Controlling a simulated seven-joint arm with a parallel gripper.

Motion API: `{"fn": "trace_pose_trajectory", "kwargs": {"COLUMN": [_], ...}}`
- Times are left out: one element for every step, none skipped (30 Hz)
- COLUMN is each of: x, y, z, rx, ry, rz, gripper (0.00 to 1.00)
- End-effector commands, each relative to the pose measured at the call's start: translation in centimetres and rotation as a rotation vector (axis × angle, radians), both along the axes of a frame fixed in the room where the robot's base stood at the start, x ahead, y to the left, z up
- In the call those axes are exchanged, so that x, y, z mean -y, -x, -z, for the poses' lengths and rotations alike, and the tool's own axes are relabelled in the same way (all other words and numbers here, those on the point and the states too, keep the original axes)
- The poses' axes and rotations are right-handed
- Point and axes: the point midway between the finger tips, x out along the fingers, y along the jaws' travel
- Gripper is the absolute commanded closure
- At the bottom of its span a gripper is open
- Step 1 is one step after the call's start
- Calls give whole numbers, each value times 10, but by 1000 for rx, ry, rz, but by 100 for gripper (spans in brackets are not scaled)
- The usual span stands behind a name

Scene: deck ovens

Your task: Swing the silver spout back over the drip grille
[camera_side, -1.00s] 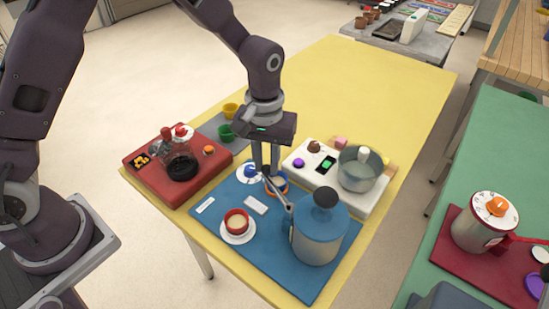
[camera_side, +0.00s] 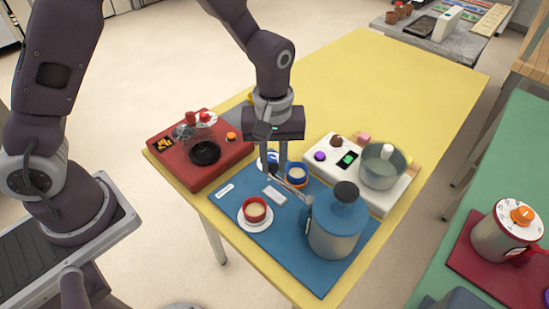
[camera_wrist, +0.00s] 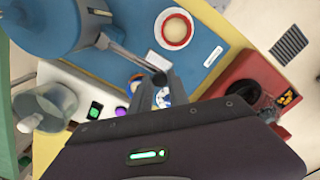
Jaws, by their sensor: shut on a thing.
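The silver spout (camera_side: 297,191) reaches out from the blue urn (camera_side: 338,226) with a black lid knob. In the wrist view the spout (camera_wrist: 128,56) runs to a dark tip. My gripper (camera_side: 277,176) is shut on the spout near its outer end; in the wrist view the fingers (camera_wrist: 160,88) meet at that tip. A small pale rectangular plate (camera_side: 274,194) lies on the blue mat (camera_side: 290,240), just in front of the spout's end; it may be the drip grille, but no slots are clear. The spout's end lies toward its back edge.
A red cup (camera_side: 256,208) on a white saucer stands left of the urn. A blue-and-orange cup (camera_side: 297,173) stands close behind the spout. A red brewer with a glass pot (camera_side: 203,152) is left; a white scale with a glass vessel (camera_side: 382,166) is right. The far yellow table is clear.

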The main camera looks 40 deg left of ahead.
Motion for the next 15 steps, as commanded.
{"fn": "trace_pose_trajectory", "kwargs": {"x": [1,1,1,1,1,1,1,1,1,1,1,1,1,1,0], "y": [0,0,0,0,0,0,0,0,0,0,0,0,0,0,0], "z": [0,0,0,0,0,0,0,0,0,0,0,0,0,0,0], "rx": [-1,-1,-1,-1,-1,-1,-1,-1,-1,-1,-1,-1,-1,-1,-1], "ry": [1,1,1,1,1,1,1,1,1,1,1,1,1,1,1], "rz": [1,2,2,2,2,2,2,2,2,2,2,2,2,2,2], "gripper": [100,100,100,100,100,100,73,67,59,57,57,57,57,57,57]}}
